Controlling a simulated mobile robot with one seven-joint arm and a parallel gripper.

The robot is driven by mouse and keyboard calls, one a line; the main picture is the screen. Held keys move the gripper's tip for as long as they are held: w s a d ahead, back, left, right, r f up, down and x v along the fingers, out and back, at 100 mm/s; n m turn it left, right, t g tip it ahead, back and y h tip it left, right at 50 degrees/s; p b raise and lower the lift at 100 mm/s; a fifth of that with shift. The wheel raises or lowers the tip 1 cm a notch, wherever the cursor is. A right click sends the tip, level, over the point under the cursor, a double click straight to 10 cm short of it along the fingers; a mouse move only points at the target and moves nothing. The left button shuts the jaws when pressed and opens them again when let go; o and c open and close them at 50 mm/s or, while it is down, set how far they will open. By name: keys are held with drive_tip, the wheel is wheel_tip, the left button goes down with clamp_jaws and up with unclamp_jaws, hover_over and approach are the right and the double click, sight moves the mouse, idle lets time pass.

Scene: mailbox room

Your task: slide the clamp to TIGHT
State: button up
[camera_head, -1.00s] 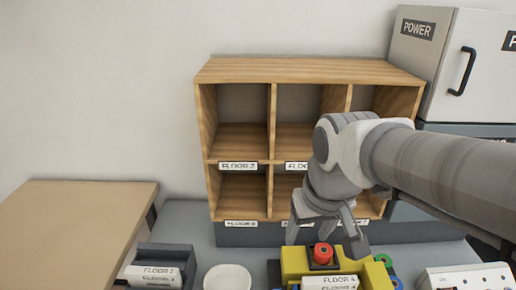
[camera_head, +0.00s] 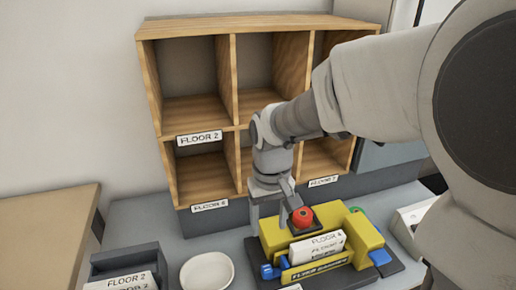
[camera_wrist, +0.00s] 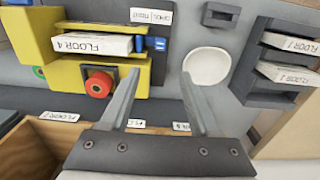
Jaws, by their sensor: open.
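The yellow device (camera_head: 362,237) stands on a dark base on the bench, with white FLOOR cards in its slot. It also shows in the wrist view (camera_wrist: 90,28). The blue clamp piece (camera_head: 268,271) sits at the device's left end. In the wrist view the blue piece (camera_wrist: 156,43) is beside the card end, near a small white label (camera_wrist: 151,16) whose words are hard to read. My gripper (camera_head: 273,214) is open and empty, pointing down at the device's back left, beside the red knob (camera_head: 302,217). In the wrist view my gripper (camera_wrist: 158,80) has the blue piece beyond its fingertips, apart from them.
A wooden pigeonhole shelf (camera_head: 205,138) stands close behind my gripper. A white bowl (camera_head: 207,271) and a dark card holder (camera_head: 125,262) are to the left. A white box (camera_head: 408,225) is at the right. Grey bench between bowl and shelf is clear.

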sight(267, 268)
wheel_tip(267, 268, down, 18)
drive_tip(key=b, duration=0.4)
drive_tip(key=shift+w+f, duration=0.15)
clamp_jaws()
idle(0.4)
idle(1.0)
